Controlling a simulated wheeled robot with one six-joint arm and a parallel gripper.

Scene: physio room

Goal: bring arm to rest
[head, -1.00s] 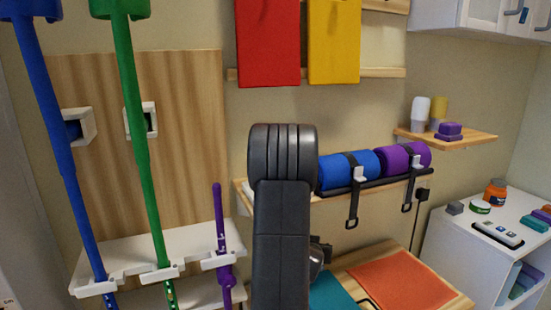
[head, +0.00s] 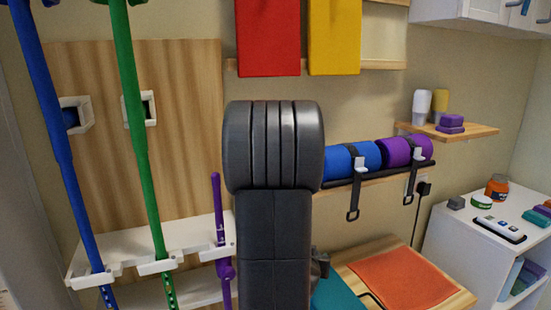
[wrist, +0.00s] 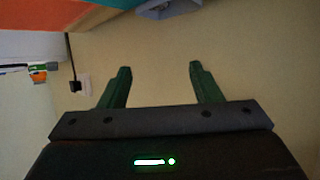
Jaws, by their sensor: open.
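My gripper (wrist: 158,85) shows in the wrist view with its two dark green fingers apart and nothing between them. Beyond the fingers is a plain beige wall. In the head view my dark arm stands upright in the middle and hides part of the shelf and wall behind it. The fingers cannot be made out clearly in the head view.
Blue (head: 350,160) and purple (head: 403,151) rolls lie on a wall rack right of my arm. Blue (head: 68,175) and green (head: 143,150) poles stand left. An orange mat (head: 405,280) lies below right, beside a white cabinet (head: 465,250).

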